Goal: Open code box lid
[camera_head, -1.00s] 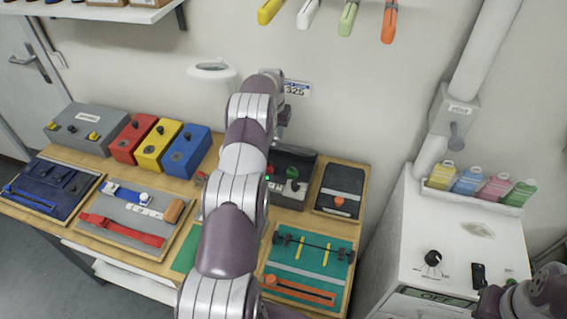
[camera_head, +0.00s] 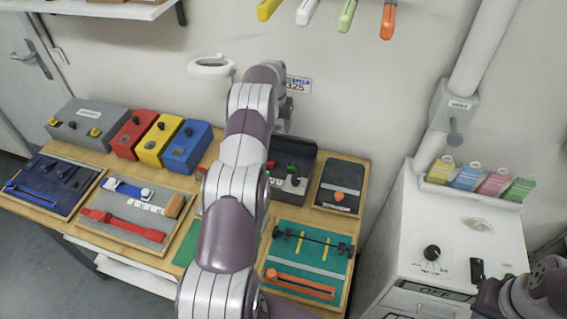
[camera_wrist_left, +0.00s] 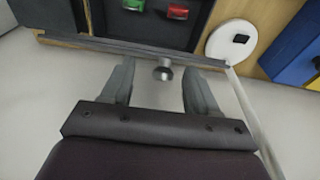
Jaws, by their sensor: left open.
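The code box (camera_head: 290,185) is a dark box at the back of the bench, partly hidden by my left arm in the head view. Its inside shows red and green parts. A dark panel that looks like its lid (camera_head: 302,150) stands raised at its back. In the left wrist view the lid (camera_wrist_left: 110,46) shows as a thin grey edge, with a round metal knob (camera_wrist_left: 164,73) on it. My left gripper (camera_wrist_left: 160,76) is open, its fingers on either side of the knob with gaps.
Red, yellow and blue boxes (camera_head: 187,147) stand left of the code box. Trays (camera_head: 307,262) with straps and tools cover the bench front. The wall is close behind. A white cabinet (camera_head: 455,235) stands to the right. A white disc (camera_wrist_left: 231,42) is near the lid.

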